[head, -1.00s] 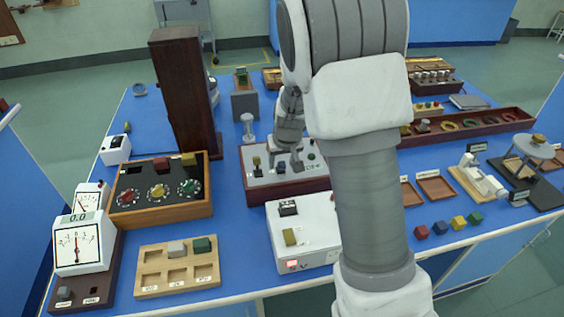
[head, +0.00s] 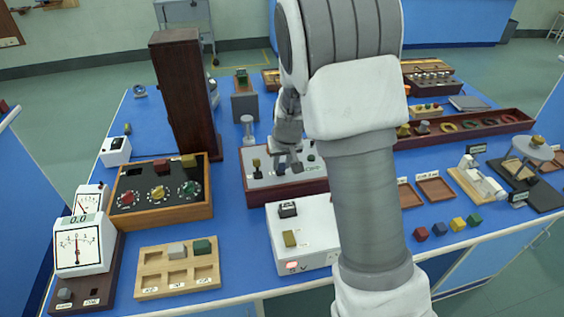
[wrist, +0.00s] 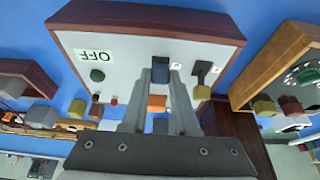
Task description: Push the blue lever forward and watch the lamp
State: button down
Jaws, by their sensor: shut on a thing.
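The lever box (head: 262,181), a pale panel in a dark red wooden frame, stands mid-bench. The blue lever (wrist: 160,70) stands between my fingertips in the wrist view, touched on both sides. In the head view the blue lever (head: 281,168) is partly hidden by my gripper (head: 286,161). My gripper (wrist: 161,76) is shut on it. A dark green round piece (head: 311,158), which may be the lamp, sits on the panel's right side; in the wrist view this green piece (wrist: 97,75) is by an OFF label (wrist: 95,56). It does not look lit.
A black lever (head: 256,164) stands close left of the blue one; it also shows in the wrist view (wrist: 202,71). A white power box (head: 302,236) is in front, a tall dark wooden column (head: 183,97) behind left. A dial box (head: 163,210) stands left.

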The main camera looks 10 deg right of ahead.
jog(key=g+p, duration=0.1)
jog(key=p, duration=0.2)
jog(key=shift+w+r, duration=0.35)
jog(key=shift+r, duration=0.05)
jog(key=w+g+p, duration=0.1)
jog(key=g+p, duration=0.1)
jog(key=p, duration=0.1)
jog(key=shift+w, duration=0.1)
jog(key=w+g+p, duration=0.1)
jog(key=g+p, duration=0.1)
jog(key=g, duration=0.1)
jog(key=shift+w+f+p, duration=0.25)
jog(key=shift+w+p, duration=0.05)
jog(key=shift+w, duration=0.05)
jog(key=shift+w+f+g, duration=0.3)
jog(key=shift+w+g, duration=0.4)
jog(key=shift+g, duration=0.7)
jog(key=shift+w+g+b, duration=0.15)
jog(key=shift+g+b, duration=0.2)
jog(key=shift+g, duration=0.05)
jog(key=c, duration=0.7)
grip_release()
